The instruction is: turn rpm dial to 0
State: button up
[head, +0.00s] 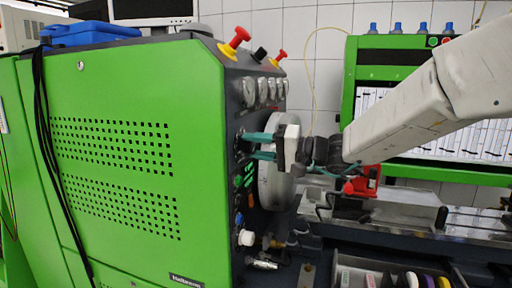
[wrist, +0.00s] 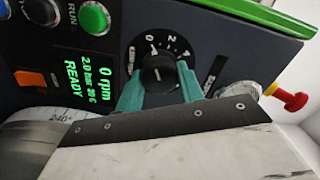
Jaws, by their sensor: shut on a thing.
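The rpm dial (wrist: 158,74) is a round black knob on the dark panel, with white numbers 0, 2 and 4 around its upper right rim. My gripper (wrist: 157,84) has its two teal fingers on either side of the knob, shut on it. A small light mark shows on the knob, but its exact pointing is hard to read. The display (wrist: 88,78) shows 0 rpm, 2.0 bar, 20 C and READY in green. In the head view my gripper (head: 246,146) reaches the panel from the right; its fingers hide the dial there.
A green button (wrist: 95,18) and an orange switch (wrist: 30,80) sit left of the dial. A red and yellow knob (wrist: 289,98) stands out at the right. In the head view a grey wheel (head: 275,188) is just below my gripper, and gauges (head: 263,91) are above.

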dwell(0.4)
jog(key=o, duration=1)
jog(key=v, duration=0.8)
jog(key=shift+w, duration=0.1)
